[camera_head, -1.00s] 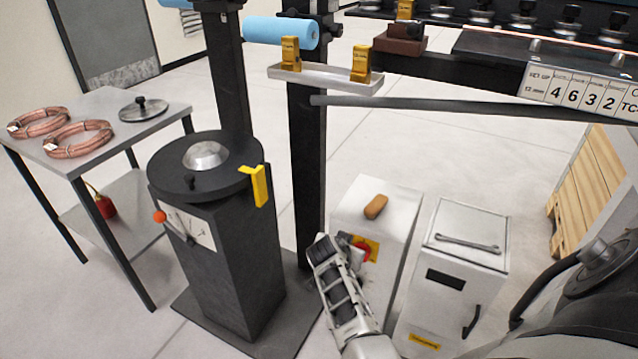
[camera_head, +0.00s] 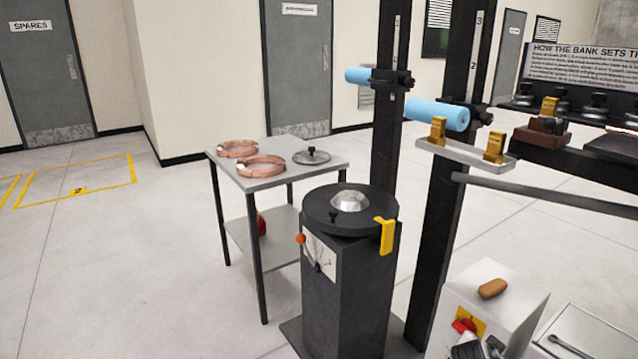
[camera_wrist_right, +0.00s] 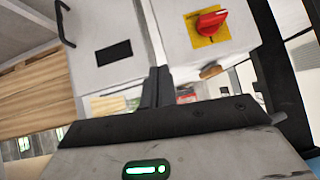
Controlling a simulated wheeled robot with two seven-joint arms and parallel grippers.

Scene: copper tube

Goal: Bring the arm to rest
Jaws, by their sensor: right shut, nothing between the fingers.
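My right gripper (camera_wrist_right: 157,86) shows in the right wrist view with its two dark fingers together and nothing between them. It points towards a gap between two pale cabinets. A red rotary knob (camera_wrist_right: 210,19) on a yellow plate is ahead and to the right of the fingers, apart from them. In the head view only a small part of my right arm shows at the bottom right edge, beside the same red knob (camera_head: 463,326); its fingertips cannot be made out there. My left gripper is in neither view.
A dark pedestal (camera_head: 345,300) with a round top and yellow bracket stands centre. Copper coils (camera_head: 259,167) lie on a grey table (camera_head: 290,177) behind it. Dark posts (camera_head: 440,230) carry blue rollers (camera_head: 438,115). A white cabinet (camera_head: 510,290) bears a brown block (camera_head: 492,289). The floor at left is clear.

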